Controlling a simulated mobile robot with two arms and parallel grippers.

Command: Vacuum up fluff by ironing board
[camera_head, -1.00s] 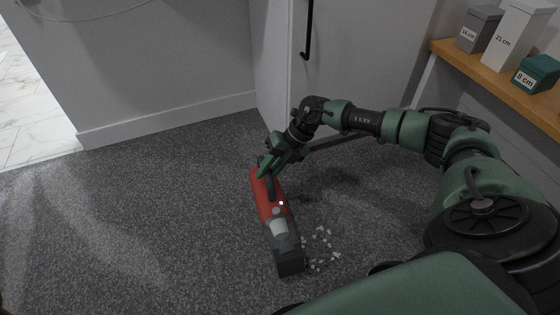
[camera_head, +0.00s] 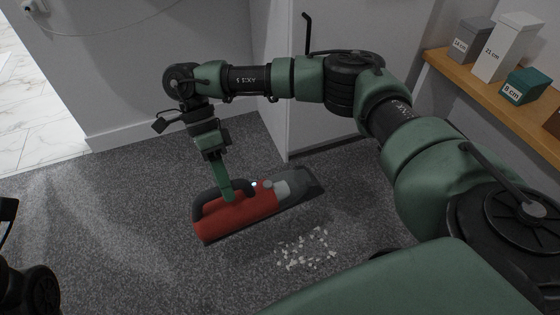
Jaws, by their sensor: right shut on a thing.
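A red and grey handheld vacuum (camera_head: 240,213) is in my right gripper (camera_head: 231,194), which is shut on its dark handle. The vacuum lies slantwise in view, red body at lower left and dark nozzle at upper right. It looks raised off the carpet, though the gap is hard to judge. A patch of pale fluff bits (camera_head: 305,250) lies on the dark grey carpet, below and right of the vacuum in the picture. The nozzle is apart from the fluff. No ironing board can be made out. Only dark parts of my left arm show at the left edge; its gripper is out of view.
A white cabinet (camera_head: 345,110) with a black handle stands behind the vacuum. A wooden shelf (camera_head: 490,95) at right holds labelled boxes, including a teal one (camera_head: 525,86). A grey wall (camera_head: 150,70) stands at the back. The carpet (camera_head: 120,220) on the left is clear.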

